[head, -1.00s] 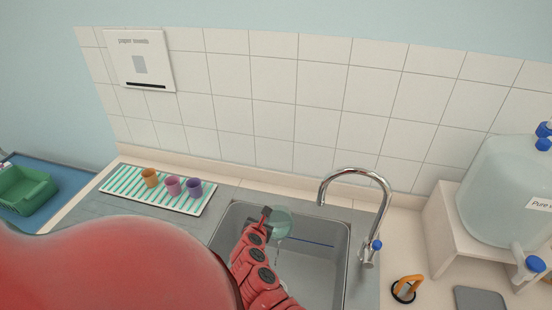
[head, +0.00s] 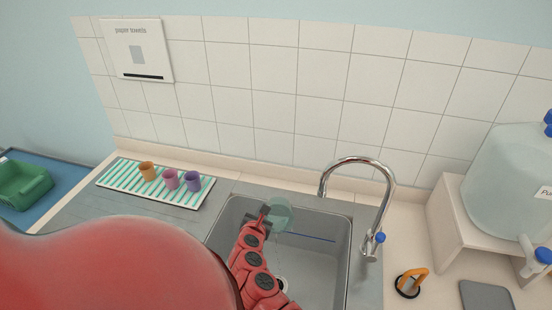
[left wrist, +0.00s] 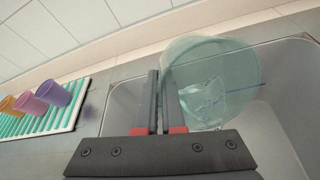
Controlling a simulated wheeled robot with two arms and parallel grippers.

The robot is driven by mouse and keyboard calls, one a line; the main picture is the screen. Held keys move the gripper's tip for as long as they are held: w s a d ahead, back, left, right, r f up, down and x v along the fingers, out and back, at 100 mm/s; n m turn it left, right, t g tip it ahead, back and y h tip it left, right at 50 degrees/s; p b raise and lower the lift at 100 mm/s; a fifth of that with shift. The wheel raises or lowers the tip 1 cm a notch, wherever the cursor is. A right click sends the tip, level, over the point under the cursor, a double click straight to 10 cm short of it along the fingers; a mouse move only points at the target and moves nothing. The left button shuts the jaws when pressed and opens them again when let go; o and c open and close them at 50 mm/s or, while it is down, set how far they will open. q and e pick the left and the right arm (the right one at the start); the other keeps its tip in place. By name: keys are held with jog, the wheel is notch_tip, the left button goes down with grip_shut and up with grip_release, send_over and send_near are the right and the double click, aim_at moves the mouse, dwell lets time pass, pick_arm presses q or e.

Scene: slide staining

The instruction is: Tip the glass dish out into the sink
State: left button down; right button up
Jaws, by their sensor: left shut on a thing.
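The glass dish (head: 281,213) is a clear, pale green round vessel over the back left part of the sink (head: 322,262). My left gripper (head: 262,218) is shut on the dish's rim at its left side. In the left wrist view the dish (left wrist: 215,75) is tilted, with its wall between the dark fingers (left wrist: 162,105). Some clear liquid or glints show in it, but I cannot tell how much. The sink basin lies below it, with a blue line on its back wall. My right gripper is not in view.
A chrome tap (head: 362,165) arches over the sink's right side. A striped mat (head: 125,178) with orange, pink and purple cups stands at the left. An orange-handled tool (head: 411,282) and a water tank (head: 510,185) are at the right. The basin's right part is free.

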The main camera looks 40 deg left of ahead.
pick_arm(q)
jog(key=shift+s+d+r+t+b, duration=0.1)
jog(key=shift+s+d+t+b, duration=0.25)
jog(key=shift+b, duration=0.8)
jog(key=shift+s+r+t+y+b, duration=0.1)
jog(key=shift+s+t+y+b, duration=0.15)
jog(key=shift+b, duration=0.4)
jog(key=b, duration=0.3)
jog(key=shift+s+d+t+y, duration=0.2)
jog(key=shift+t+y, duration=0.15)
jog(key=shift+t, duration=0.05)
jog(key=shift+d+b, duration=0.1)
jog(key=shift+b, duration=0.2)
jog(key=shift+r+t, duration=0.3)
jog(key=shift+y, duration=0.3)
